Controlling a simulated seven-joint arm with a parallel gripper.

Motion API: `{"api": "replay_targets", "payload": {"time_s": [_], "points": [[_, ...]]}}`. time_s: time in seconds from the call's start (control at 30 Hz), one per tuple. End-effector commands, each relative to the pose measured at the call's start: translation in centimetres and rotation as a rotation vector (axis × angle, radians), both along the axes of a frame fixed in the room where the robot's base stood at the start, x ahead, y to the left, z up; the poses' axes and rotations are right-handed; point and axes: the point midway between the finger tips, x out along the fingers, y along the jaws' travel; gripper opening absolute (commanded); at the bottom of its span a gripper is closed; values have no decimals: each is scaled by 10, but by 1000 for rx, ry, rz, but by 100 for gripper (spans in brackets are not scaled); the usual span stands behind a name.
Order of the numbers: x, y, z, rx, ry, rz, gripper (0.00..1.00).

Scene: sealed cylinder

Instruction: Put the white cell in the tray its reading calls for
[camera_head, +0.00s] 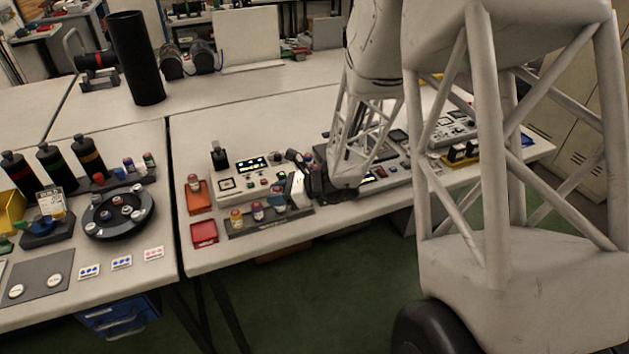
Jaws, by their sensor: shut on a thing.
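Several small cells with coloured tops stand in the rack: one yellowish (236,218), one purplish (257,212), one greenish (278,201). An orange tray (199,204) and a red tray (204,236) lie left of the rack.
The panel has a lit display (251,163) and a black post (219,153). On the left table are a round black holder (118,228), dark bottles (56,168) and a yellow bin (10,211). A tall black cylinder (136,58) stands behind. The table behind the panel is clear.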

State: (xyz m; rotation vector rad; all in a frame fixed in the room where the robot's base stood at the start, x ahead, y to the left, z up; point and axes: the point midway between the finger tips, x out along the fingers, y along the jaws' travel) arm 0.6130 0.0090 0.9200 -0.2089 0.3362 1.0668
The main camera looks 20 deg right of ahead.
Motion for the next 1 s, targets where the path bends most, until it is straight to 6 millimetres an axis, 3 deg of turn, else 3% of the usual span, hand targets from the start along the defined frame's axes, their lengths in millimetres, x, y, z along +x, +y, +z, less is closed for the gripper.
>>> {"api": "replay_targets", "payload": {"time_s": [0.2,0.6,0.8,1.0], "points": [[-20,-43,-6,1,0,-143,6],[-63,-108,-18,-4,8,-388,6],[-77,-126,-22,-6,12,-464,6],[-83,-132,-23,-9,14,-490,6]]}}
